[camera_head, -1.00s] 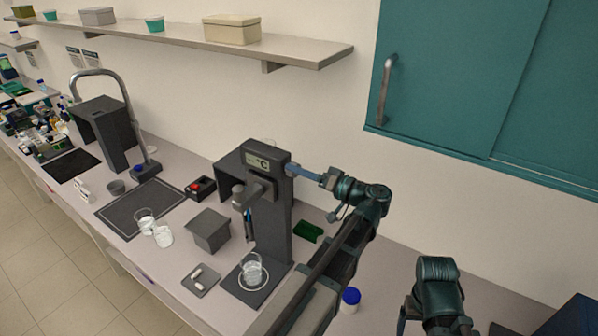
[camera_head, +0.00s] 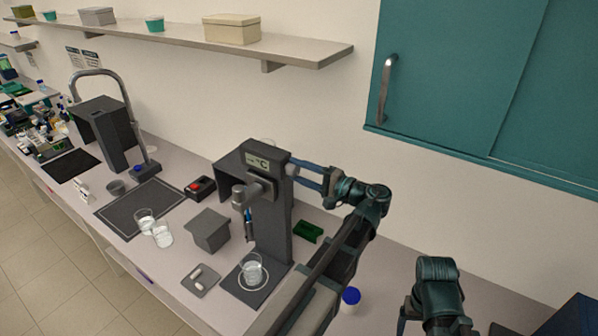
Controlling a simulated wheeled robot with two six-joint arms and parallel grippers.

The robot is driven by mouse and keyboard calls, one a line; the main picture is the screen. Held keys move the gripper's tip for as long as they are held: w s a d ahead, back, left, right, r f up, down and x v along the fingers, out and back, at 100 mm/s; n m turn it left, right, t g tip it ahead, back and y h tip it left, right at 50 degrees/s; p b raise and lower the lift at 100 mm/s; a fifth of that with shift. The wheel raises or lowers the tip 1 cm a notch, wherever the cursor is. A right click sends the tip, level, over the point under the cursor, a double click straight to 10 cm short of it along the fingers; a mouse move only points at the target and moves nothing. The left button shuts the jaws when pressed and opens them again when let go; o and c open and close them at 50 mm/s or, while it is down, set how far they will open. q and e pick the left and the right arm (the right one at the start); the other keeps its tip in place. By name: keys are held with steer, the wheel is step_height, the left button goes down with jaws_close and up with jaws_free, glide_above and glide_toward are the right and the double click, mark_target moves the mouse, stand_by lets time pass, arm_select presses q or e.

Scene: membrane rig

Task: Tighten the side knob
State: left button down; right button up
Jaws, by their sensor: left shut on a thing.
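The rig is a dark grey upright stand (camera_head: 271,225) with a small °C display (camera_head: 262,161) on its top. A grey arm with a cylindrical head (camera_head: 240,197) and a thin blue-tipped probe (camera_head: 248,220) sticks out at its front. The side knob (camera_head: 292,169) is on the right side of the stand's top, mostly hidden by the fingers. My left gripper (camera_head: 305,173) reaches it from the right, its two blue-grey fingers shut on the knob. A glass beaker (camera_head: 252,270) stands on the stand's base below the probe. My right arm is at the lower right; its fingers do not show.
A grey box (camera_head: 209,230), a small tray (camera_head: 200,281) and a red-button box (camera_head: 200,188) stand left of the rig. A green piece (camera_head: 308,232) and a blue-capped bottle (camera_head: 350,297) are to the right. A teal cabinet (camera_head: 440,80) hangs above.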

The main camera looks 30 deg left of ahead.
arm_select(q)
steer(key=shift+m, duration=0.9)
steer(key=shift+f, duration=0.1)
steer(key=shift+c, duration=1.5)
jaws_free()
steer(key=shift+d, duration=0.1)
steer(key=shift+d, duration=0.1)
steer(key=s+d, duration=0.1)
steer(key=d, duration=1.2)
steer(key=shift+d, duration=0.25)
